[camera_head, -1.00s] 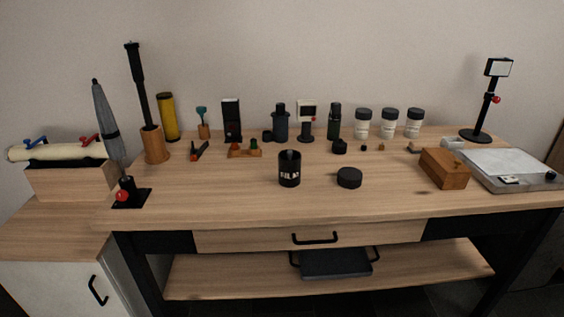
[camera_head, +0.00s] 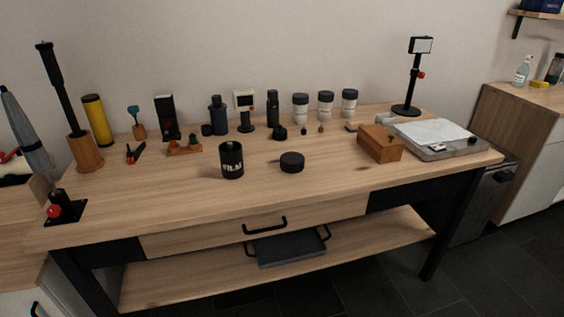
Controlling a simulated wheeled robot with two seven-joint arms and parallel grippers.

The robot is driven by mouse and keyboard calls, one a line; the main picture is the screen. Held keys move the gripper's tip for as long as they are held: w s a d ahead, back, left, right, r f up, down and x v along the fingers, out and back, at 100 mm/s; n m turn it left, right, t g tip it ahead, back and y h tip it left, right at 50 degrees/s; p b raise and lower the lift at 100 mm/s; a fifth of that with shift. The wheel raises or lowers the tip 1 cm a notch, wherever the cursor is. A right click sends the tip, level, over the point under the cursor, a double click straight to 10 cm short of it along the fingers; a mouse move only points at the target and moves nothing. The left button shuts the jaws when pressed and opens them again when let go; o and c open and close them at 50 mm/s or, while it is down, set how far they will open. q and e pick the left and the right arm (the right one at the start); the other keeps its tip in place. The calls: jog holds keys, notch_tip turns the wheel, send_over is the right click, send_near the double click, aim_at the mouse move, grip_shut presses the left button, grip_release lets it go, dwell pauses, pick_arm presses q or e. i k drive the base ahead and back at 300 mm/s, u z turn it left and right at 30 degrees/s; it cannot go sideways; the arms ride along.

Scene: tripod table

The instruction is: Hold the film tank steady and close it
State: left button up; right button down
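The film tank (camera_head: 232,161) is a black cylinder with white FILM lettering. It stands upright and open at the top on the wooden table, left of centre, with something dark inside. A low round black lid (camera_head: 292,162) lies flat on the table to the right of the tank, apart from it. Neither of my grippers shows in the head view.
The wooden table (camera_head: 200,205) has free room in front of the tank and lid. Several bottles and jars (camera_head: 301,108) stand along the back. A wooden box (camera_head: 381,143) and a grey tray (camera_head: 441,137) are at the right. A red-knobbed black stand (camera_head: 63,208) is front left.

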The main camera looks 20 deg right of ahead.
aim_at(231, 163)
jog(key=u, duration=0.6)
jog(key=k, duration=1.35)
jog(key=u, duration=0.1)
jog(key=i, duration=0.5)
jog(key=z, duration=0.95)
jog(key=i, duration=1.2)
jog(key=u, duration=0.5)
